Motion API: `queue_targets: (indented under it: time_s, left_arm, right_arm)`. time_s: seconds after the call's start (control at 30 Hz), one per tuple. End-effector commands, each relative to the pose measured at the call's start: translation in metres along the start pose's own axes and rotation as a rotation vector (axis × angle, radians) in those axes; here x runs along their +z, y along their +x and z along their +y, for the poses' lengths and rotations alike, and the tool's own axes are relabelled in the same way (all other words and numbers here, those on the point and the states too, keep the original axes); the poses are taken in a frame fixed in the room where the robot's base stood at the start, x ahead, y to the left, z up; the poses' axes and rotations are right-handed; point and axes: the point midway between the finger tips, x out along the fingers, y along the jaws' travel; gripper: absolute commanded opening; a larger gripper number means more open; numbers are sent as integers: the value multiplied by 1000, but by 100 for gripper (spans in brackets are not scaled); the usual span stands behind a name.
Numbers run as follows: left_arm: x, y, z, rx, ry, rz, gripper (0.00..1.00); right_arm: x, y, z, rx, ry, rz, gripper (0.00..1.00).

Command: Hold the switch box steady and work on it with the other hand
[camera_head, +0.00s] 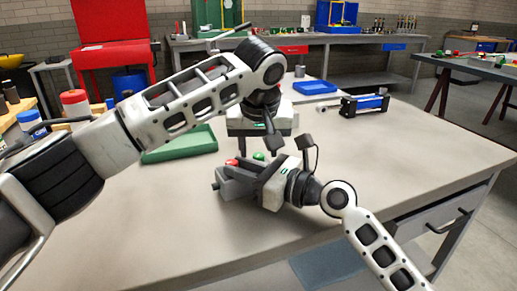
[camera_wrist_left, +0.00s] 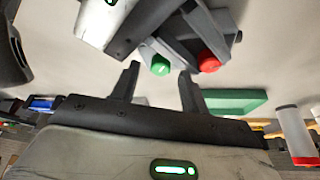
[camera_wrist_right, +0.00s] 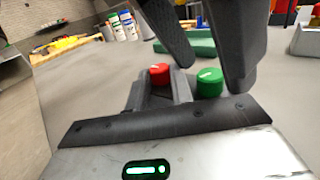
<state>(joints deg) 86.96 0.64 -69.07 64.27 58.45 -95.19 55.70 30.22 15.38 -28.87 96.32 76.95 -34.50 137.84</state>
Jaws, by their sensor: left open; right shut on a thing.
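The grey switch box (camera_head: 236,180) lies on the table with a red knob (camera_head: 232,162) and a green knob (camera_head: 258,156) on top. My right gripper (camera_head: 262,180) is shut on the box from the right; the red knob (camera_wrist_right: 160,74) and green knob (camera_wrist_right: 208,82) show close by in the right wrist view. My left gripper (camera_head: 270,145) comes down from above, open and empty, over the green-knob side. In the left wrist view the green knob (camera_wrist_left: 160,66) lies just beyond and between the open fingertips (camera_wrist_left: 160,80), and the red knob (camera_wrist_left: 207,62) is to the right.
A green tray (camera_head: 180,145) lies behind the box on the left, partly hidden by my left arm. A blue tray (camera_head: 315,88) and a blue-and-black device (camera_head: 365,104) stand at the back right. Bottles (camera_head: 75,103) stand at the left. The table's right side is clear.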

Motion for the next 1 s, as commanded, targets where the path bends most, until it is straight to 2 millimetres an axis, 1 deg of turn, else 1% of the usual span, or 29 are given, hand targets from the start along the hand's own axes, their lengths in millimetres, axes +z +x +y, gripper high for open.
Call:
queue_targets:
  time_s: [0.3, 0.4, 0.5, 0.6, 0.7, 1.0]
  left_arm:
    - [0, -67, 0, 2, 0, 4, 45]
    - [0, -85, 0, 1, 0, 3, 45]
    - [0, -98, 0, 1, -1, 2, 45]
    - [0, -106, 0, 0, -1, 0, 45]
    - [0, -110, 0, 0, -1, 0, 45]
    - [0, -110, -1, 2, 3, -1, 45]
  right_arm:
    - [-1, 0, 0, -1, 0, 2, 0]
    - [-1, 0, 0, -1, 0, 2, 0]
    - [-1, 0, 0, -1, 0, 1, 0]
    - [-1, 0, 0, -1, 0, 1, 0]
    - [-1, 0, 0, -1, 0, 1, 0]
    - [-1, 0, 0, -1, 0, 1, 0]
